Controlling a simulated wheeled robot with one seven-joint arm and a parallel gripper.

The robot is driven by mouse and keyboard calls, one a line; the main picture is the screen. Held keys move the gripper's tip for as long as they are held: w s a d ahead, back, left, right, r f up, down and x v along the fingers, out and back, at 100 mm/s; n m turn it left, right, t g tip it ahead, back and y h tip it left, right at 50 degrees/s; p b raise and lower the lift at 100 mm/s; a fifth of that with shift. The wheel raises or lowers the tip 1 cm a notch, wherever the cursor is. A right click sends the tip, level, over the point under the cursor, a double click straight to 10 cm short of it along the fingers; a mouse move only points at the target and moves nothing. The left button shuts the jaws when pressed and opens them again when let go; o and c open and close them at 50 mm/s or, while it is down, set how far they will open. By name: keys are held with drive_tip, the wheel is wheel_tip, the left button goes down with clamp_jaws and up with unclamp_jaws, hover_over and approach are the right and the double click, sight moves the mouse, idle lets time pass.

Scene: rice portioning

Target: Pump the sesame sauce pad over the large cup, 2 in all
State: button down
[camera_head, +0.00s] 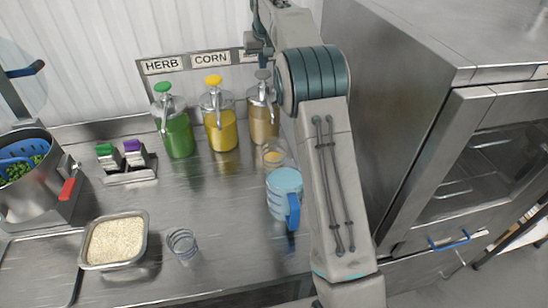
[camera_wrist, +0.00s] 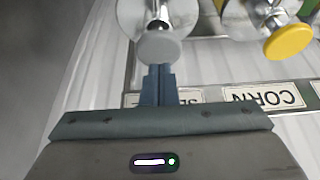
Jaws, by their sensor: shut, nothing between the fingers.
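The sesame sauce dispenser (camera_head: 263,122) is the rightmost of three pump jars at the back, with tan sauce inside. Its grey pad (camera_wrist: 160,48) shows in the wrist view, up on its stem. My gripper (camera_wrist: 159,70) is shut and empty, its fingertips at the pad's near edge; I cannot tell whether they touch. In the head view my gripper (camera_head: 262,50) is above the dispenser, partly hidden by my arm. A clear cup (camera_head: 273,154) with something yellowish inside stands in front of this dispenser, apparently the large cup. Its right side is near my arm.
The herb (camera_head: 178,135) and corn (camera_head: 221,130) dispensers stand to the left. A light-blue jug (camera_head: 284,182) with a blue handle is in front of the cup. A smaller clear cup (camera_head: 182,244) and a rice tray (camera_head: 142,244) are front left. A steel cabinet (camera_head: 420,110) is right.

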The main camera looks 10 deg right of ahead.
sight(263, 73)
drive_tip(key=shift+f, duration=0.2)
drive_tip(key=shift+f+b, duration=1.15)
drive_tip(key=shift+f, duration=0.55)
drive_tip(key=shift+r, duration=0.1)
drive_tip(key=shift+r+p, duration=1.8)
drive_tip(key=shift+p, duration=0.1)
wheel_tip(263, 73, up, 4)
drive_tip(key=p, duration=0.4)
drive_tip(key=shift+r, duration=1)
